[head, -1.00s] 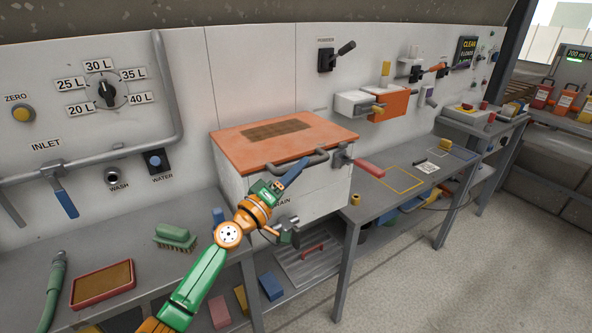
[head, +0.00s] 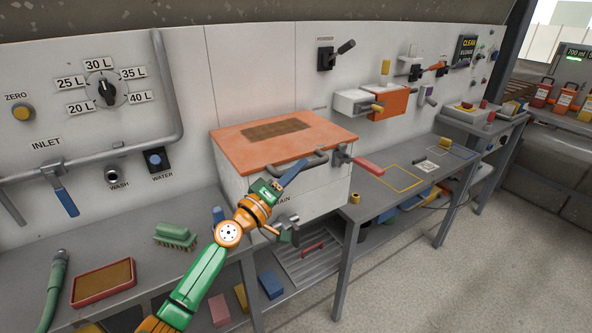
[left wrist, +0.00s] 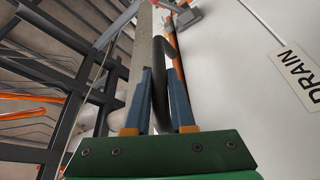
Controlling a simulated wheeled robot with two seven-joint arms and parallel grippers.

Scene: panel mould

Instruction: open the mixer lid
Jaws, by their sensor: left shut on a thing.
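The mixer is a white box with an orange lid (head: 320,127), and the lid lies flat and closed on top. A dark grey bar handle (head: 316,161) runs along the lid's front edge. My left gripper (head: 297,168) reaches up to this handle from the front left. In the left wrist view its two blue fingers (left wrist: 165,95) are shut on the handle (left wrist: 166,60), which passes between them. The fingers partly hide the handle's left part in the head view. My right gripper is not in view.
A red-handled lever (head: 368,165) sticks out at the box's right side. A drain valve (head: 286,232) is below my left gripper. A green brush (head: 176,236) and a red tray (head: 104,283) lie on the bench at left.

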